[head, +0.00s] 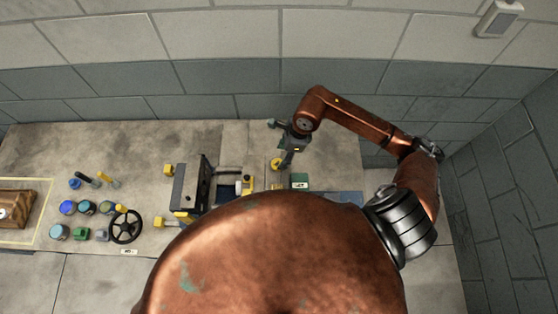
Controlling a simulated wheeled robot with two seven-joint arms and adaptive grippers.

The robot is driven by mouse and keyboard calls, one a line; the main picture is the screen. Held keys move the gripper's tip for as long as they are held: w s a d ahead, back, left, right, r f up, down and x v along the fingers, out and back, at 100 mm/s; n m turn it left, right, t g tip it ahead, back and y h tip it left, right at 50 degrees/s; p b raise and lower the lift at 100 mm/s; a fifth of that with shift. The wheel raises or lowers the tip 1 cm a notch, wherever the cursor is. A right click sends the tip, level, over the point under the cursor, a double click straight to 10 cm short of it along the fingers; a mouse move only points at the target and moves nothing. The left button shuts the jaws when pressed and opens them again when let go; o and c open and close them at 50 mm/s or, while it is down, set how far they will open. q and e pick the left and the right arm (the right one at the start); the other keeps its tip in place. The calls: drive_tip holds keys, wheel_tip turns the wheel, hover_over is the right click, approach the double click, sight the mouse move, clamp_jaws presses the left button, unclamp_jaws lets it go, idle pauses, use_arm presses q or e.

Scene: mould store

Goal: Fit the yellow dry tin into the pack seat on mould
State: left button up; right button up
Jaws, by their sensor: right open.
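My right gripper (286,161) points down over the right part of the bench, its jaws open. A small round yellow thing (277,164), perhaps the yellow dry tin, is right beside its fingers; I cannot tell whether they touch. A dark block-like fixture with yellow knobs (190,188), perhaps the mould, stands left of the gripper. A small white and yellow piece (247,185) is at its right side. I cannot make out the pack seat; my own copper arm hides the front of this area. My left gripper is not in view.
Several round tins (68,208), a black handwheel (126,227) and small yellow and blue tools (105,178) are on the left of the bench (130,145). A wooden box (16,208) is at the far left. A green-white box (299,181) is near the gripper. A block wall (220,75) stands behind.

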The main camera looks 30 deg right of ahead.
drive_tip(key=b+v, duration=0.1)
drive_tip(key=v, duration=0.5)
idle(0.5)
